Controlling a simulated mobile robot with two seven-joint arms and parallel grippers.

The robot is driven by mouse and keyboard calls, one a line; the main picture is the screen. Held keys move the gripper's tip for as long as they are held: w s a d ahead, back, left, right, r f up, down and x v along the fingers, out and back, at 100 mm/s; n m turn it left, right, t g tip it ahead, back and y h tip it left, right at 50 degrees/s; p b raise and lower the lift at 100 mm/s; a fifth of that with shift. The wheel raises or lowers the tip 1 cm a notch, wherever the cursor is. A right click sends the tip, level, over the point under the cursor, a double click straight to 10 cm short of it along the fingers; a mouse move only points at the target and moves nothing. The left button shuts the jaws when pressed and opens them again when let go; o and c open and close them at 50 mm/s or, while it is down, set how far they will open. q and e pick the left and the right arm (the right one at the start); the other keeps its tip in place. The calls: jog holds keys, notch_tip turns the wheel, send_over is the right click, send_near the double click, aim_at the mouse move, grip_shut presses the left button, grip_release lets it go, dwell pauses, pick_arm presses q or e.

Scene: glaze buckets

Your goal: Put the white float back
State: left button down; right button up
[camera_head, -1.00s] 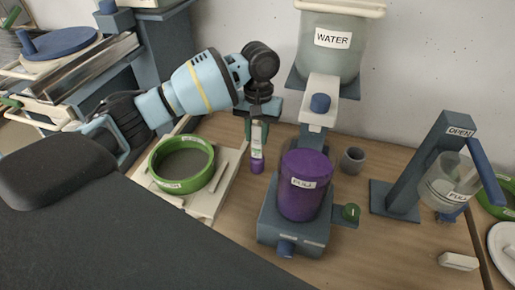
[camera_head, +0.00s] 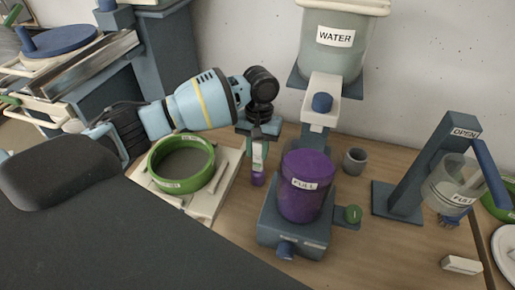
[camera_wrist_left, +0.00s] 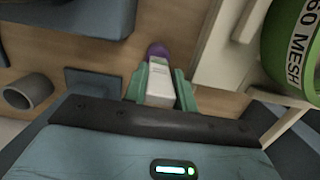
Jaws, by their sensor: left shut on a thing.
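The white float (camera_head: 258,157) is a slim white stick with a label and a purple lower end. My left gripper (camera_head: 258,143) is shut on it and holds it upright, just left of the purple bucket (camera_head: 305,190) marked FULL. In the left wrist view the float (camera_wrist_left: 160,84) sits between the green fingers (camera_wrist_left: 160,88), its purple end pointing away from the gripper. I cannot tell whether that end touches the table. My right gripper is not in view.
A green ring sieve (camera_head: 166,187) lies on a pale board left of the float. A small grey cup (camera_head: 355,160) stands behind the purple bucket, near the WATER tank (camera_head: 336,58). A clear jug (camera_head: 447,188) hangs on a blue stand at right.

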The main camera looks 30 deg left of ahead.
pick_arm(q)
jog(key=c, duration=1.1)
grip_release()
jog(key=shift+f, duration=0.1)
